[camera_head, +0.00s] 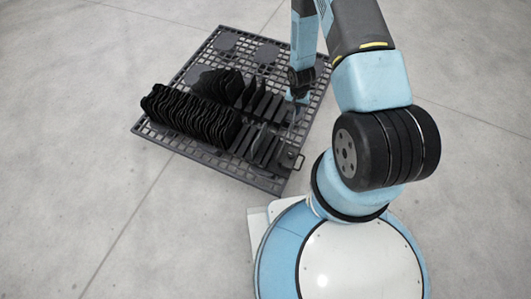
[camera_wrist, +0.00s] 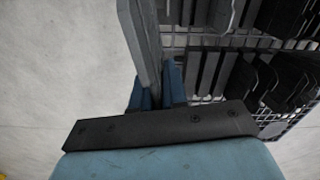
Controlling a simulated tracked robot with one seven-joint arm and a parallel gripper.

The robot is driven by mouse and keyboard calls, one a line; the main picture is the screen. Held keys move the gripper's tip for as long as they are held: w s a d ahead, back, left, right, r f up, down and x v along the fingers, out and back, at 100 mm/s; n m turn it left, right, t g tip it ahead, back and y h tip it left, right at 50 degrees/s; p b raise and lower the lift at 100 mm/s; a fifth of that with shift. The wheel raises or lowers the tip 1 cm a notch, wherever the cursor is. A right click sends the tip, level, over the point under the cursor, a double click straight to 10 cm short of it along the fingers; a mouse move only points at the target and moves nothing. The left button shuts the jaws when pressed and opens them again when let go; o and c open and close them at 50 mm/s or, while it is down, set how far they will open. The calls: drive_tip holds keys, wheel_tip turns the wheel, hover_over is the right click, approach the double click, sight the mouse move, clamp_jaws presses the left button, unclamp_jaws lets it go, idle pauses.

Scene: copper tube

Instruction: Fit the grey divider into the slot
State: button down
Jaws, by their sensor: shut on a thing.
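The grey divider (camera_wrist: 146,42) is a thin flat plate standing on edge in the wrist view. My gripper (camera_wrist: 158,90) is shut on its near end with two blue fingers. In the head view my gripper (camera_head: 298,97) is over the right part of a dark grid base, and the divider is too small to make out clearly. The slotted rack (camera_wrist: 204,70) lies just right of the divider in the wrist view. The rack's slotted blocks (camera_head: 262,146) also show in the head view. I cannot tell whether the divider touches the rack.
The dark grid base (camera_head: 160,132) lies on a concrete floor (camera_head: 70,190). Two rows of black wavy dividers, a front row (camera_head: 190,118) and a back row (camera_head: 222,88), stand on its left and middle. A small handle (camera_head: 299,161) is at its right edge. The floor around is clear.

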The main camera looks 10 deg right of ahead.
drive_tip(key=s+f+m, duration=0.2)
drive_tip(key=s+f, duration=0.7)
drive_tip(key=w+a+f, duration=0.8)
drive_tip(key=a+f, duration=0.3)
drive_tip(key=f, duration=0.2)
drive_tip(key=shift+a, duration=0.4)
drive_tip(key=shift+f, duration=0.2)
drive_tip(key=c, duration=1.2)
unclamp_jaws()
drive_tip(key=shift+o, duration=0.2)
wheel_tip(320, 180, up, 12)
drive_tip(key=shift+r, duration=0.15)
